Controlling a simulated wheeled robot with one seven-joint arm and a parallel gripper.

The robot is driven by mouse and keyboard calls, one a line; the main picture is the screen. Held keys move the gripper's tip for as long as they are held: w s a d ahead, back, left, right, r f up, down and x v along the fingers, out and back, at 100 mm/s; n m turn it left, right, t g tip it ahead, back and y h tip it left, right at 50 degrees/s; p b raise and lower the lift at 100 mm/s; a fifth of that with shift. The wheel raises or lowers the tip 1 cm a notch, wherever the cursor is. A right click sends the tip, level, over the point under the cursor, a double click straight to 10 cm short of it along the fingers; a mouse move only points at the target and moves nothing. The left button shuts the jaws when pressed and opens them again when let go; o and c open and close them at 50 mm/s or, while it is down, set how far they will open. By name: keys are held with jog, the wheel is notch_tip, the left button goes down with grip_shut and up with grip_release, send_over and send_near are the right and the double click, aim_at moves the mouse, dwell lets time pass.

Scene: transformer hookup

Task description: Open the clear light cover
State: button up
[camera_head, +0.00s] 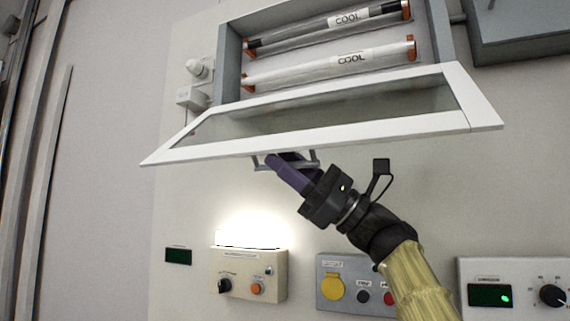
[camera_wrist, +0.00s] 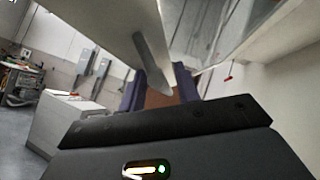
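The clear light cover (camera_head: 330,139) has a white frame and a see-through pane. It stands swung out from its box, with its outer edge towards me. A grey bar handle (camera_head: 313,161) is on the outer edge; it also shows in the wrist view (camera_wrist: 150,62). My gripper (camera_head: 281,163) is at the handle, below the cover's edge. In the wrist view its purple fingers (camera_wrist: 157,92) stand apart, with the handle's end in front of the gap. Whether they touch the handle cannot be told.
The grey box (camera_head: 229,66) holds two tubes labelled COOL (camera_head: 330,66). Below are a lit control box (camera_head: 249,275), a grey box with a yellow knob (camera_head: 334,286) and a panel with a green display (camera_head: 490,296). A grey box (camera_head: 515,35) is at upper right.

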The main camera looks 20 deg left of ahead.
jog(key=b+v, duration=0.8)
jog(key=v, duration=0.9)
